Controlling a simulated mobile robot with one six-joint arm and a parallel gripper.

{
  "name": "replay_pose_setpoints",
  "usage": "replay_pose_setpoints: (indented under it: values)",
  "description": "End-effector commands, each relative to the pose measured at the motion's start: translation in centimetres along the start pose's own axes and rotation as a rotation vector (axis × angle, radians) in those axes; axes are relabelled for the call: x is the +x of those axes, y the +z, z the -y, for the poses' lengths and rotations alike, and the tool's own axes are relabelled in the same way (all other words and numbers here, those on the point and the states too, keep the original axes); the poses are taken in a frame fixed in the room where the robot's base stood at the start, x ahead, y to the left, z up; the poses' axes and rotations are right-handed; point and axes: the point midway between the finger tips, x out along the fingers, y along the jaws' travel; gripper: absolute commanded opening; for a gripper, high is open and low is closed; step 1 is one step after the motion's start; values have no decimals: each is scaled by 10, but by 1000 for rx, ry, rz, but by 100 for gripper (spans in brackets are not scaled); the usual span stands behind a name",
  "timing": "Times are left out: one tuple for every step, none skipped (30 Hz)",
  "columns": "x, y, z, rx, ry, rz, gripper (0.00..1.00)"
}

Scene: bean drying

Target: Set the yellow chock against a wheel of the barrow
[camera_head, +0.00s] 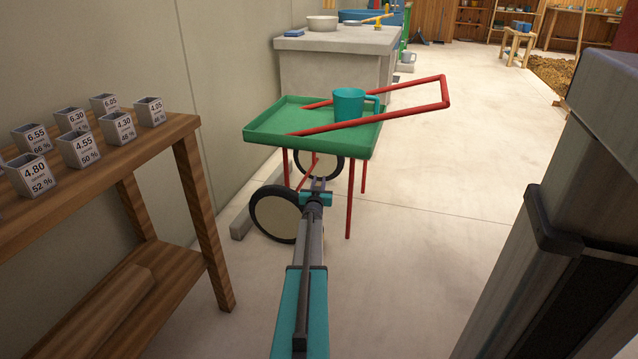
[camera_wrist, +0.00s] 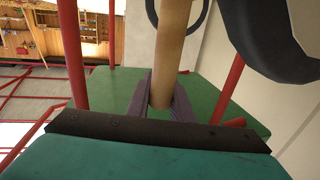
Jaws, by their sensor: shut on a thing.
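The barrow has a green tray (camera_head: 262,131), red legs and handles, and two dark-rimmed wheels with pale faces: a near wheel (camera_head: 275,216) and a far wheel (camera_head: 328,166), partly hidden. My gripper (camera_head: 317,185) is under the tray, between the wheels, as seen in the head view. In the wrist view its grey-purple fingers (camera_wrist: 161,100) are shut on a tan round bar (camera_wrist: 172,45). I cannot tell whether this bar belongs to the chock. No clear yellow wedge shows in either view. The tray (camera_wrist: 207,90) and a wheel (camera_wrist: 258,42) also show there.
A teal mug (camera_head: 348,104) stands on the tray. A wooden table (camera_head: 175,137) with several labelled cups is at left. A grey counter (camera_head: 330,72) is behind the barrow. A low grey block (camera_head: 240,224) lies by the wall. The floor right of the barrow is clear.

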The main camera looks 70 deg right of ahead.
Motion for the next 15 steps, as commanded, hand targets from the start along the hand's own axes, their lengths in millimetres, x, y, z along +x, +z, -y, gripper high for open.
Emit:
replay_pose_setpoints:
  values:
    - [0,-2,0,1,1,-5,0]
    - [0,-2,0,1,1,-5,0]
    - [0,-1,0,1,1,-5,0]
    - [0,-1,0,1,1,-5,0]
    - [0,0,0,1,1,-5,0]
    - [0,0,0,1,1,-5,0]
    - [0,0,0,1,1,-5,0]
    - [0,1,0,1,1,-5,0]
    - [0,1,0,1,1,-5,0]
    - [0,2,0,1,1,-5,0]
    - [0,2,0,1,1,-5,0]
    - [0,2,0,1,1,-5,0]
    - [0,3,0,1,1,-5,0]
    - [0,3,0,1,1,-5,0]
    - [0,4,0,1,1,-5,0]
